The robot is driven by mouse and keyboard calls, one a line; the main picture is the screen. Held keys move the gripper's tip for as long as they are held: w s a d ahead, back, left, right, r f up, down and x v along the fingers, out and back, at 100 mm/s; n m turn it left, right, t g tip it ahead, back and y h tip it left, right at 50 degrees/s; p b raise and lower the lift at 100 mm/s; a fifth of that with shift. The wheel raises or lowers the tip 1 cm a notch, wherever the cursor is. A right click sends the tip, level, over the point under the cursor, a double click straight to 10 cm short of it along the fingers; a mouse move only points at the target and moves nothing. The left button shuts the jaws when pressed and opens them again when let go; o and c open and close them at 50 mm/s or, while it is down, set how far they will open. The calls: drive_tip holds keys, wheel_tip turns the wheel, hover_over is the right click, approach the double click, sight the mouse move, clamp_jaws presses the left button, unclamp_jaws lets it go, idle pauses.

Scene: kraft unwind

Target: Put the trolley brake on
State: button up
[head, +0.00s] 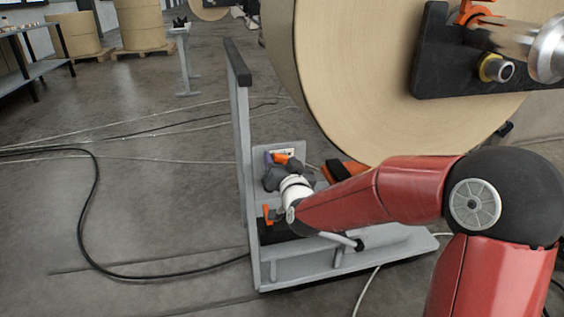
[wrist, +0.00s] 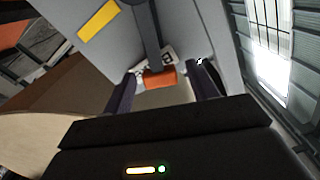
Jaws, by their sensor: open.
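The trolley (head: 243,150) is a grey frame with a tall post and a low base under the big roll. An orange-tipped brake lever (wrist: 160,78) on a dark arm hangs in front of a grey plate in the wrist view. Its orange end also shows beside my gripper in the head view (head: 282,158). My gripper (wrist: 167,74) is open, with one dark finger on each side of the orange end. Gaps show on both sides. A label with a partly hidden letter lies behind the lever. My arm hides part of the trolley base.
The large kraft roll (head: 370,75) hangs just right of my gripper, with a black bracket (head: 430,60) at its core. Another orange part (head: 268,215) sits low on the trolley. A black cable (head: 92,210) crosses the floor at left. Open floor lies left of the trolley.

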clamp_jaws()
idle(0.3)
drive_tip(key=w+d+f+m+b, duration=0.1)
drive_tip(key=d+f+m+b, duration=0.4)
drive_tip(key=m, duration=0.9)
drive_tip(key=shift+w+d+f+b, duration=0.35)
drive_tip(key=shift+f+b, duration=1)
drive_tip(key=shift+f, duration=0.45)
unclamp_jaws()
